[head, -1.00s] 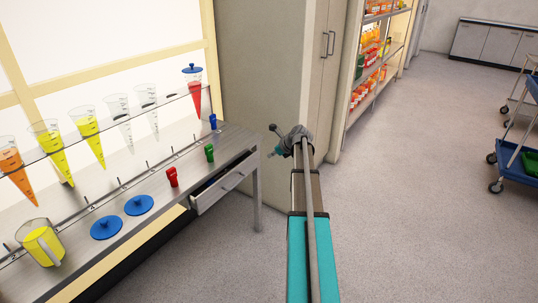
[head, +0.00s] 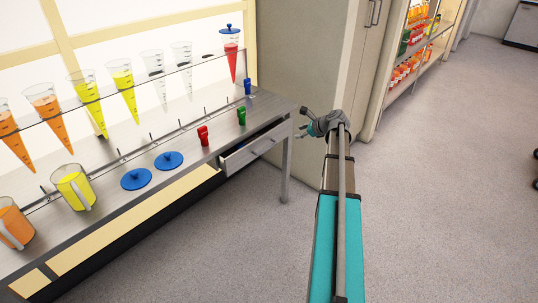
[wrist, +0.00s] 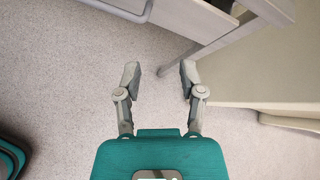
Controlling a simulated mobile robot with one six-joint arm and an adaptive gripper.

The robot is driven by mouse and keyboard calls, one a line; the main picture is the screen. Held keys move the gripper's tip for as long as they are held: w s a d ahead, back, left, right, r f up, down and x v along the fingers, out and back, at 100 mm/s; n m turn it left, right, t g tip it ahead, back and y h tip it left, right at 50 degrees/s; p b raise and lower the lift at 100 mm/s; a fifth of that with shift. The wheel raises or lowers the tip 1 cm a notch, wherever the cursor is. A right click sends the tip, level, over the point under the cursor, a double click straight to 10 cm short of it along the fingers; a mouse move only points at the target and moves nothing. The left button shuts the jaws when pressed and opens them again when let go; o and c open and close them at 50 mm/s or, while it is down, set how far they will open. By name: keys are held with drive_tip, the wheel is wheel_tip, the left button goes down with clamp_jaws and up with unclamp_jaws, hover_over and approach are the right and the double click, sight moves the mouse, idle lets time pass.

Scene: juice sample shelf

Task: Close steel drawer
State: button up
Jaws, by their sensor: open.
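The steel drawer (head: 256,152) is under the right end of the steel bench and stands partly open, its front out past the bench edge. In the wrist view the drawer front (wrist: 182,17) shows at the top, with a bar handle (wrist: 122,11) on it, cut by the frame edge. My gripper (head: 300,132) is to the right of the drawer, near the bench's end leg. In the wrist view my gripper (wrist: 159,72) has its fingers spread over bare floor. It is empty and apart from the drawer.
The bench (head: 130,205) carries jugs, blue lids and red, green and blue clamps. Measuring cones hang in a clear shelf above. A bench leg (head: 286,170) stands close to my gripper. A tall cabinet (head: 300,60) is behind. The floor (head: 430,190) at right is clear.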

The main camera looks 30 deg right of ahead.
sight(269, 148)
drive_tip(key=s+a+f+n+t+y+b, duration=0.1)
drive_tip(key=s+a+f+n+t+b, duration=0.3)
drive_tip(key=n+b, duration=0.8)
drive_tip(key=s+a+f, duration=0.1)
drive_tip(key=a+f, duration=0.1)
drive_tip(key=a, duration=0.1)
drive_tip(key=shift+f+n+t, duration=0.2)
drive_tip(key=shift+n+t, duration=0.1)
drive_tip(key=shift+n, duration=0.1)
drive_tip(key=b+x, duration=0.3)
drive_tip(key=x, duration=1)
drive_tip(key=shift+w+a, duration=0.15)
drive_tip(key=shift+w, duration=0.2)
drive_tip(key=shift+c, duration=0.2)
clamp_jaws()
